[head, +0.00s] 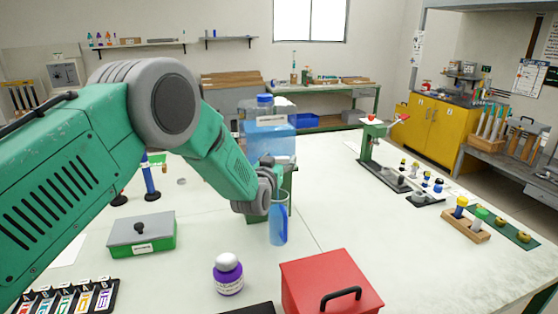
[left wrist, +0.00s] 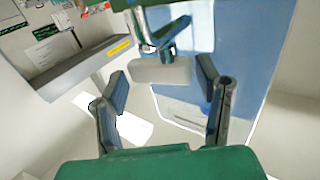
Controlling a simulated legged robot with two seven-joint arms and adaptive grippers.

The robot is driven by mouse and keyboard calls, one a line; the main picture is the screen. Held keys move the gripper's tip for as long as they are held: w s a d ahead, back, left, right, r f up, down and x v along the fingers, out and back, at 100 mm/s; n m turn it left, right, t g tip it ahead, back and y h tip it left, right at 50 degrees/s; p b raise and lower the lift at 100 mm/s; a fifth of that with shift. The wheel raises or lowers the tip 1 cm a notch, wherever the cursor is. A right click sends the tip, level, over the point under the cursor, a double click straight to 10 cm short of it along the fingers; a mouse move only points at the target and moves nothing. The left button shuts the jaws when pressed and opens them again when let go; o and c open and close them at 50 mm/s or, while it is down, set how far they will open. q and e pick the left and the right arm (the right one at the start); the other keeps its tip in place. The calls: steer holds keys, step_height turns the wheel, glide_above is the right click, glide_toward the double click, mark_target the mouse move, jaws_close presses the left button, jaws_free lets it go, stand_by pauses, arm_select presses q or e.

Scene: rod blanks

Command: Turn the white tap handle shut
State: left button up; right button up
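The white tap handle (left wrist: 161,71) shows in the left wrist view as a pale block below the tap (left wrist: 150,42). My left gripper (left wrist: 163,78) is open, with one finger on each side of the handle; I cannot tell whether either touches it. In the head view my left gripper (head: 270,177) is in front of the water tank (head: 270,142) and hides the tap and handle. A clear glass (head: 278,222) with blue liquid stands on the table just below the gripper. My right gripper is not in view.
A red box (head: 328,285), a purple bottle (head: 228,279) and a grey-green box (head: 142,235) stand on the near table (head: 350,220). A green press (head: 376,145) and a wooden block with bottles (head: 466,222) stand to the right. The table's middle right is clear.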

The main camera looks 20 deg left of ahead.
arm_select(q)
steer(key=shift+d, duration=0.25)
steer(key=c, duration=0.6)
steer(key=shift+a, duration=0.15)
steer(key=shift+c, duration=1.4)
steer(key=shift+a, duration=0.25)
steer(key=shift+d+f+n+y+b, duration=0.1)
steer(key=shift+d+n+y+b, duration=0.25)
steer(key=shift+n+y+b, duration=0.4)
steer(key=shift+o, duration=0.2)
steer(key=n+y, duration=0.1)
steer(key=y, duration=0.1)
steer(key=n+g+y+b, duration=0.1)
steer(key=y, duration=0.1)
steer(key=shift+w+a+n+y, duration=0.1)
steer(key=shift+w+n+y, duration=0.15)
steer(key=shift+y, duration=0.1)
steer(key=shift+w+n+g+y+b, duration=0.1)
steer(key=shift+n+g+y+b, duration=0.75)
steer(key=shift+n+y, duration=0.8)
steer(key=shift+c, duration=0.3)
steer(key=shift+g+y, duration=0.25)
steer(key=shift+y, duration=0.2)
